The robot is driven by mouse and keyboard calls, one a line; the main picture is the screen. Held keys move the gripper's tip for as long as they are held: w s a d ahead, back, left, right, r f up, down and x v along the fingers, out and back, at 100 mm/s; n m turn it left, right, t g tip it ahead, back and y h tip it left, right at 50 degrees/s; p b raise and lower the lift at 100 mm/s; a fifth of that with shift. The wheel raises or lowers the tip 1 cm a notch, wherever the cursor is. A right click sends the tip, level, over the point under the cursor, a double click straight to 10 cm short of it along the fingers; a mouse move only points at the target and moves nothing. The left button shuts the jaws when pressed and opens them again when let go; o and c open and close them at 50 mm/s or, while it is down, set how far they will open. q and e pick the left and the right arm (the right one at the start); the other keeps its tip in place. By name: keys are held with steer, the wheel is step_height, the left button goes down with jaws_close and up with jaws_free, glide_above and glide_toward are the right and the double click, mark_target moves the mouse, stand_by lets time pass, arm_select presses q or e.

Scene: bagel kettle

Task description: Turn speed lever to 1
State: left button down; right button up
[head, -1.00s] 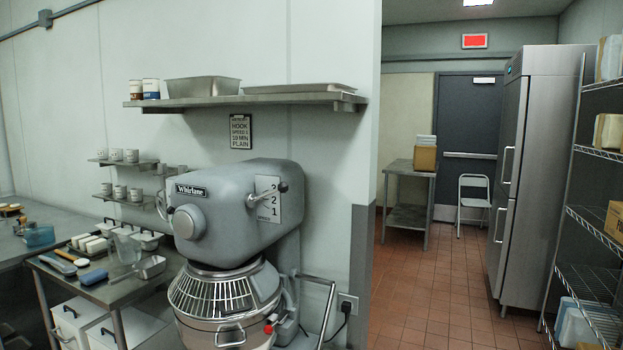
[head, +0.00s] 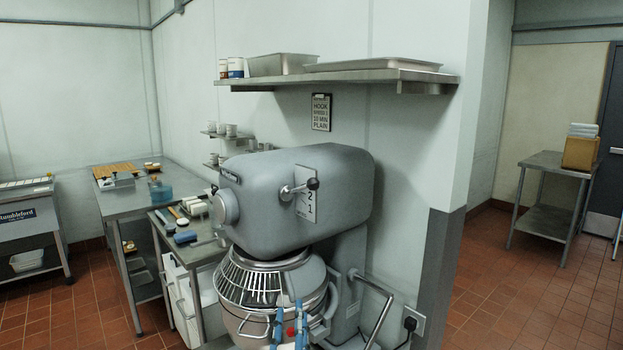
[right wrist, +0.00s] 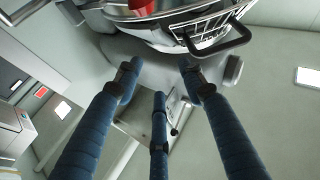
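The grey mixer (head: 290,200) stands against the wall in the head view. The lever points right, near the top of the plate, above the visible 2 and 1; a 3 cannot be seen. My right gripper (head: 289,314) shows its blue fingers at the bottom edge, in front of the mixer bowl and well below the lever. In the right wrist view its three fingers (right wrist: 158,82) are spread and empty. My left gripper is not in view.
The wire bowl guard (head: 258,282) and a bent metal rail (head: 376,300) are near my right gripper. A shelf with pans (head: 370,77) hangs above the mixer. A work table (head: 185,240) stands left of it. Open tiled floor lies right of the wall corner.

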step_height(320, 180, up, 19)
steer(key=s+m+h, duration=0.1)
steer(key=m+h, duration=0.4)
steer(key=h, duration=0.2)
steer(key=m+g+h+p, duration=0.2)
steer(key=g+h, duration=0.1)
glide_toward(311, 186)
steer(key=p+x, duration=0.2)
steer(key=x, duration=0.7)
steer(key=shift+w+d+r+p, duration=0.15)
steer(key=shift+w+p, duration=0.15)
steer(key=shift+w, duration=0.05)
steer(key=shift+x, duration=0.85)
jaws_close()
